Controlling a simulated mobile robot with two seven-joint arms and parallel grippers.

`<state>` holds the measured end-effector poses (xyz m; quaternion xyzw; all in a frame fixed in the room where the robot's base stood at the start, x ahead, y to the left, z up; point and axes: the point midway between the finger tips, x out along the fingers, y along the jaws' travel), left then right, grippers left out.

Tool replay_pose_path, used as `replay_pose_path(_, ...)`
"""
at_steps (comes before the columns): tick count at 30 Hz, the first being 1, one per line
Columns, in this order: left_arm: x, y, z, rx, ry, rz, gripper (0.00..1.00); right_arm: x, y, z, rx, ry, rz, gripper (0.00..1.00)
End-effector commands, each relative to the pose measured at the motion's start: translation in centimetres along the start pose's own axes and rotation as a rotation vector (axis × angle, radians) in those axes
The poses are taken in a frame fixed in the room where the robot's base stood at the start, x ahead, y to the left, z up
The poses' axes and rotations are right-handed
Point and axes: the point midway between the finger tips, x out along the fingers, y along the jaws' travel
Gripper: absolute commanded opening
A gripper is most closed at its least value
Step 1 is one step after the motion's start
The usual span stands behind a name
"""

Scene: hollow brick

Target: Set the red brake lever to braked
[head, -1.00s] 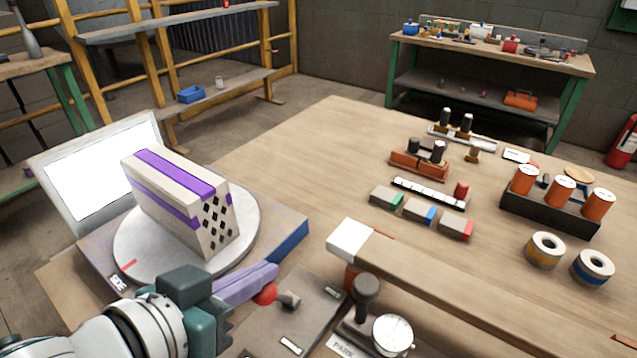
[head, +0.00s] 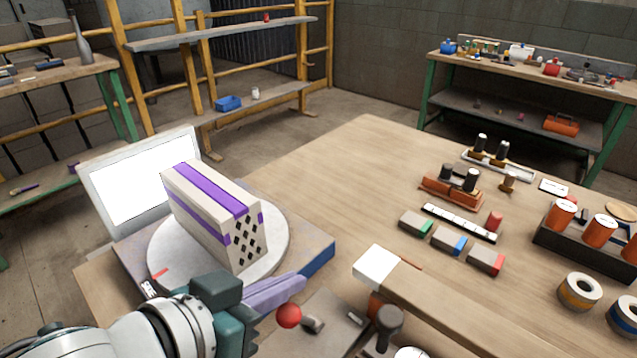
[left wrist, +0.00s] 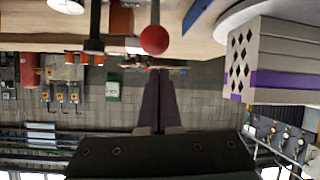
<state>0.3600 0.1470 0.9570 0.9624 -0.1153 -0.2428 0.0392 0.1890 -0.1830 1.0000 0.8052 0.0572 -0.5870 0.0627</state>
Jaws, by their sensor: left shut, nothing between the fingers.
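The brake lever's red ball knob (head: 289,315) shows at the front of the turntable stand, beside a short grey peg. In the left wrist view the knob (left wrist: 154,40) sits on a thin stem. My left gripper (head: 302,281) is shut and empty. In the head view its purple fingers lie just above and behind the knob. In the left wrist view the fingertips (left wrist: 159,72) point toward the knob, with a small gap in the picture; I cannot tell whether they touch. The lever's base is hidden in the head view. My right gripper is not in view.
A cream brick (head: 207,215) with purple bands and dark diamond holes stands on a round turntable (head: 273,250). Behind it is a white screen (head: 135,185). A dark knobbed handle (head: 388,322) and a white-ended beam (head: 377,265) are to the right.

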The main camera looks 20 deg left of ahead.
Motion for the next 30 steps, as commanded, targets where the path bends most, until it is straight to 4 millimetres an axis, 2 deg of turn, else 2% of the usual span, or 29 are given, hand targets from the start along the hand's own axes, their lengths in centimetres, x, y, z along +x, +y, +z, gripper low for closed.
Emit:
replay_pose_path(1, -0.5, 0.1, -1.6, -0.001, 0.002, -0.001, 0.0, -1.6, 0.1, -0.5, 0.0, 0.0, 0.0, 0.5)
replay_pose_path(2, -0.6, 0.1, -2.1, -0.002, 0.002, -0.001, 0.0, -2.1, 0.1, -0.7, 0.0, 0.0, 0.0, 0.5)
replay_pose_path(4, -1.6, 0.0, -1.4, -0.003, -0.002, -0.001, 0.0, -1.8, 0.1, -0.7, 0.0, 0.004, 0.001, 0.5)
replay_pose_path(12, -6.9, -0.1, -0.7, -0.002, -0.003, -0.001, 0.0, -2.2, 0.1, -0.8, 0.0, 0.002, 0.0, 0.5)
replay_pose_path(16, -8.7, -0.1, -0.6, -0.002, -0.001, -0.001, 0.0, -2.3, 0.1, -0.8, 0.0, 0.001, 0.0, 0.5)
replay_pose_path(21, -10.0, -0.1, -0.6, -0.002, 0.001, 0.0, 0.0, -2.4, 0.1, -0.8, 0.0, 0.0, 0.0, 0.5)
replay_pose_path(30, -10.2, -0.2, -0.6, -0.001, 0.003, -0.001, 0.0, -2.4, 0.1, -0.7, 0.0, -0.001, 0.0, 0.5)
